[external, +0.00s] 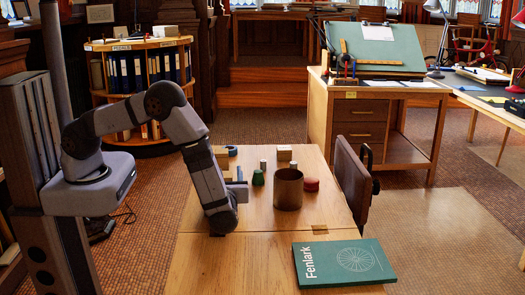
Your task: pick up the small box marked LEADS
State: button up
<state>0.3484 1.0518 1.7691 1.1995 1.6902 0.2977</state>
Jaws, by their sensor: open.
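I cannot read the word LEADS on anything in the external view. Two small tan box-like blocks stand toward the far end of the wooden table: a left block (221,160), partly hidden by my arm, and a right block (284,153). I cannot tell whether either is the marked box. My gripper (238,183) is low over the left side of the table, nearer the camera than both blocks and apart from the right one. It is open, with its fingers small and partly hidden by my wrist. I see nothing held in it.
A brown cylinder (288,190) stands mid-table, with a green tapered piece (258,177), a small grey cylinder (263,165) and a red round piece (311,184) around it. A green Fenlark book (343,263) lies at the front right. A brown case (352,185) stands along the right edge.

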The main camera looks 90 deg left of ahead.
jog(key=shift+a, duration=1.3)
jog(key=c, duration=1.2)
jog(key=shift+r, duration=0.1)
